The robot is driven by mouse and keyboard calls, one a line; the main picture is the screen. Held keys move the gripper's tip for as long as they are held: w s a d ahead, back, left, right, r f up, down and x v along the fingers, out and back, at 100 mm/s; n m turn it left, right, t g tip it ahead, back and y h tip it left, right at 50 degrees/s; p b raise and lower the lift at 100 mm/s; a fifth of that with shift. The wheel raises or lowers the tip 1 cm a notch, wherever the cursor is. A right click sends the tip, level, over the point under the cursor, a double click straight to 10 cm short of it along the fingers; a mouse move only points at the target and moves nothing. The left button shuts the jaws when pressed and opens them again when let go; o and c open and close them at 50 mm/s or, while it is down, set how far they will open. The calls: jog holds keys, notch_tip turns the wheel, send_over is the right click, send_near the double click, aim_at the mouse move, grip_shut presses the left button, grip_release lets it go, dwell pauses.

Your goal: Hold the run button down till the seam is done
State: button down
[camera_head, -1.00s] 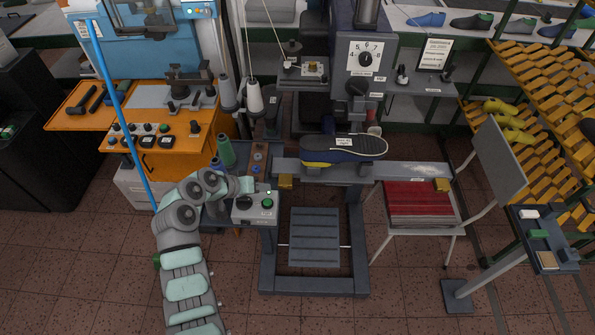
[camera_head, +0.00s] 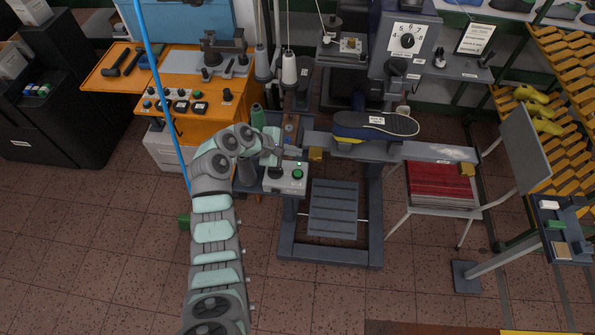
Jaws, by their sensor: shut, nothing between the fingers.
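A small light-grey control box (camera_head: 285,183) stands on the shelf at the left of the dark sewing machine. It carries a green button (camera_head: 298,174) at its right, in plain sight, and a dark round part at its left. My gripper (camera_head: 276,171) is shut and empty, pointing down at the left part of the box. Its tip overlaps the dark part there; I cannot tell whether it touches or presses it. A dark shoe with a blue-and-yellow side (camera_head: 374,125) lies sole up on the machine's arm, below the machine head (camera_head: 404,45).
A green thread cone (camera_head: 257,117) stands just behind my arm. An orange bench (camera_head: 190,92) with switches is at the left. A chair with a red stack (camera_head: 439,184) stands at the right. The tiled floor in front is mostly clear.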

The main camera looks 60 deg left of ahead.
dwell(0.4)
jog(key=b, duration=0.7)
send_over(295, 174)
notch_tip(295, 174, down, 7)
jog(key=shift+r, duration=0.1)
jog(key=shift+f, duration=1)
jog(key=shift+f, duration=0.2)
dwell(0.6)
jog(key=shift+f+p, duration=0.2)
jog(key=shift+p, duration=0.1)
